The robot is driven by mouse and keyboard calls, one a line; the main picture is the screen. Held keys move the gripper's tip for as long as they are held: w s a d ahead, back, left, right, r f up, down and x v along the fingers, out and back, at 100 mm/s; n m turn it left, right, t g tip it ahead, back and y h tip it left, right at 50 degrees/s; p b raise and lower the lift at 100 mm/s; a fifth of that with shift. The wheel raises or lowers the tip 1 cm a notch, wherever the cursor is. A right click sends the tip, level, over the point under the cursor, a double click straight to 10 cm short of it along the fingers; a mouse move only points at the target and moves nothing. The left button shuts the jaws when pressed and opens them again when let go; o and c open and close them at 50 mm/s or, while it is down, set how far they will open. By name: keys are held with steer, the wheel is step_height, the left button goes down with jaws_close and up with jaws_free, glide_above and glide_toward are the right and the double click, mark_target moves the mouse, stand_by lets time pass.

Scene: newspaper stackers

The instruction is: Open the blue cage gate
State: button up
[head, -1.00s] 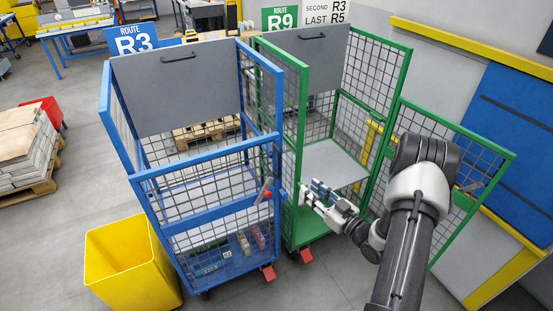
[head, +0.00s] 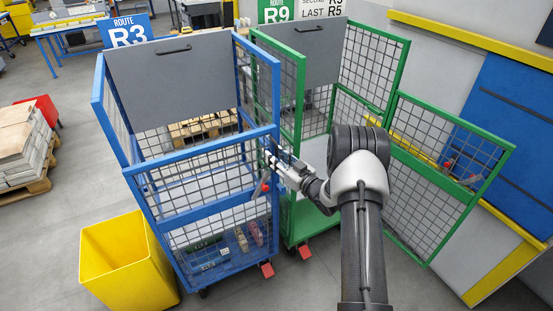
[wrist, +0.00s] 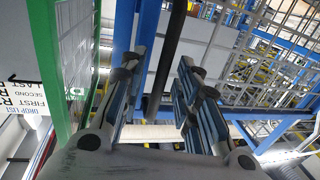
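The blue cage (head: 98,110) stands left of centre in the head view under the Route R3 sign. Its blue-framed mesh gate (head: 205,214) spans the front and looks closed. A lever with a red knob (head: 265,187) sits at the gate's right edge. My gripper (head: 271,160) is at that right edge, just above the red knob. In the wrist view my gripper (wrist: 155,75) is open, with a dark rod (wrist: 166,55) between or just beyond its fingers. Blue frame bars (wrist: 148,25) lie behind it. I cannot tell whether the fingers touch the rod.
A green cage (head: 300,95) stands close on the right, its green mesh gate (head: 440,200) swung open to the right. A yellow bin (head: 125,265) stands at the blue cage's front left. A paper stack (head: 20,145) is at far left. Grey floor is clear in between.

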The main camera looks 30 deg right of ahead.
steer(key=shift+w, duration=0.15)
steer(key=shift+c, duration=0.2)
jaws_close()
stand_by(0.6)
